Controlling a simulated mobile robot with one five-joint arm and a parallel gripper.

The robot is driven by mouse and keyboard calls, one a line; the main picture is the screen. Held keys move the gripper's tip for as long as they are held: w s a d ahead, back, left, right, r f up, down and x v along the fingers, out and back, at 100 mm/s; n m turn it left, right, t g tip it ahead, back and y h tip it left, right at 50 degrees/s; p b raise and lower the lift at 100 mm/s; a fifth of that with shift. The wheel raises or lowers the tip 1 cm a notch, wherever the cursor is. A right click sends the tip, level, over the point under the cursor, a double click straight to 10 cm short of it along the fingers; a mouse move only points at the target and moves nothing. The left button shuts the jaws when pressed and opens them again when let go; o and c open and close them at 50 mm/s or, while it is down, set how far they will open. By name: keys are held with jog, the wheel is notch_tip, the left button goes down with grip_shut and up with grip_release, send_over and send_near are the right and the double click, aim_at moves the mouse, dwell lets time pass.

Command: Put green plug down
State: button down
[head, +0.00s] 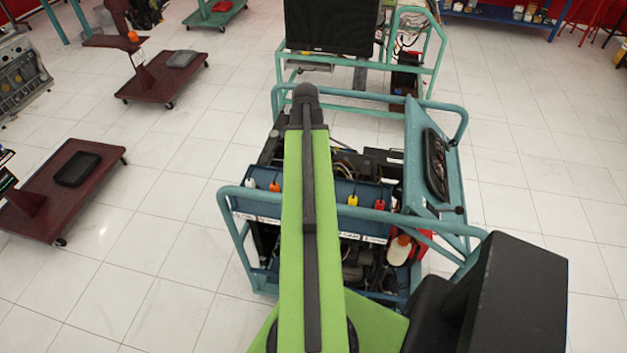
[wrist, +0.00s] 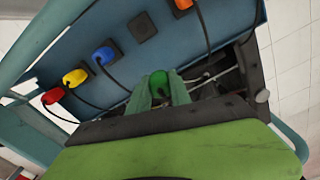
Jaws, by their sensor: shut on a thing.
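In the wrist view, my gripper (wrist: 158,88) is shut on the green plug (wrist: 159,80), which sits between its two green fingers. The plug's lower part is hidden by the fingers. A blue panel (wrist: 220,25) lies beyond, with an empty dark square socket (wrist: 143,27) up and left of the held plug. The green plug appears apart from that socket; its exact height cannot be told. In the head view, my arm covers the middle of the panel and hides the gripper and plug.
Blue (wrist: 106,53), yellow (wrist: 75,78), red (wrist: 53,95) and orange (wrist: 182,5) plugs with black cables sit along the panel. The teal frame rail (head: 235,192) of the engine trainer runs close by. A white bottle (head: 399,250) stands inside the frame. Open floor lies left.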

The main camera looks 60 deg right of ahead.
jog(key=shift+w+a, duration=0.2)
jog(key=shift+s+d+r, duration=0.15)
jog(key=shift+s+r, duration=0.05)
jog(key=shift+s, duration=0.1)
jog(key=s+d+r+n+p, duration=0.3)
jog(key=s+n, duration=0.1)
jog(key=s, duration=0.6)
jog(key=w+a+f+b, duration=0.1)
jog(key=w+f+b, duration=0.1)
jog(key=w, duration=0.1)
jog(key=w+a+f+b, duration=0.1)
jog(key=w+f+b, duration=0.1)
jog(key=w+f, duration=0.1)
jog(key=w+a+f+b, duration=0.1)
jog(key=w+f+b, duration=0.1)
jog(key=w+b, duration=0.1)
jog(key=shift+w+f, duration=0.3)
jog(key=shift+w, duration=0.5)
jog(key=shift+w+a, duration=0.2)
jog(key=shift+w, duration=0.2)
notch_tip(320, 180, down, 4)
jog(key=b, duration=0.4)
jog(key=shift+f+b, duration=0.2)
jog(key=shift+b, duration=0.1)
jog(key=shift+r, duration=0.2)
jog(key=shift+f, duration=0.15)
